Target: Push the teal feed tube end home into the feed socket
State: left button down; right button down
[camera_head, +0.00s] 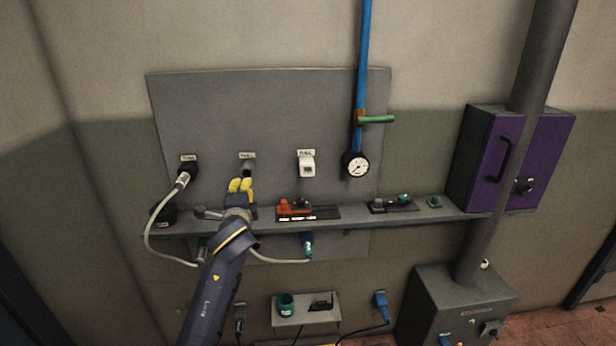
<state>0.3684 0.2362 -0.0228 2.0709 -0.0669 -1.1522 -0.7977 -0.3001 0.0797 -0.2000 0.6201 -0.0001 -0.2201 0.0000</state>
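My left gripper (240,186), with yellow fingertips, is raised in front of the grey wall panel, just below a dark socket (247,170) under a small label. The label is too small to read, so I cannot tell whether this is the feed socket. The fingertips look close together; whether anything is between them is hidden. A teal-and-blue tube end (308,244) hangs below the shelf at the end of a pale tube, apart from the gripper. Another pale tube (150,232) runs from a plug in the left socket (187,170). My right gripper is not in view.
A shelf (350,222) with red, black and green fittings crosses below the sockets. A white fitting (307,165), a gauge (356,165) and a blue pipe (364,60) are to the right. A purple cabinet (484,160) and grey post (535,70) stand farther right.

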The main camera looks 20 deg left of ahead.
aim_at(247, 171)
pick_arm(q)
jog(key=shift+x, duration=1.85)
jog(key=shift+x, duration=1.45)
dwell(0.9)
jog(key=c, duration=1.4)
grip_release()
